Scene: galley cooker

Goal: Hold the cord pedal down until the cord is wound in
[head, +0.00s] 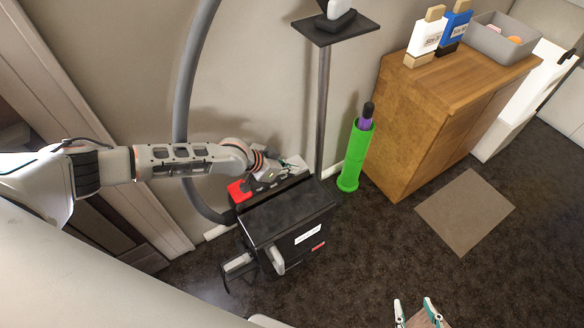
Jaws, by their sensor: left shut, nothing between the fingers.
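A black vacuum cleaner (285,215) stands on the dark carpet against the wall. A red pedal (238,191) shows at the left end of its rear ledge. I cannot tell whether this is the cord pedal. My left gripper (293,166) is shut and empty, low over the right part of that ledge, to the right of the red pedal. It hides part of the ledge, and I cannot tell whether it touches it. No cord is visible. My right gripper (416,311) is open at the bottom edge, well away from the vacuum cleaner.
A grey hose (184,98) rises along the wall on the left. A metal pole with a black shelf (336,27) stands behind the vacuum cleaner. A green cylinder (352,160) and a wooden cabinet (400,130) are to the right. Carpet in front is mostly clear, with a brown mat (465,211).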

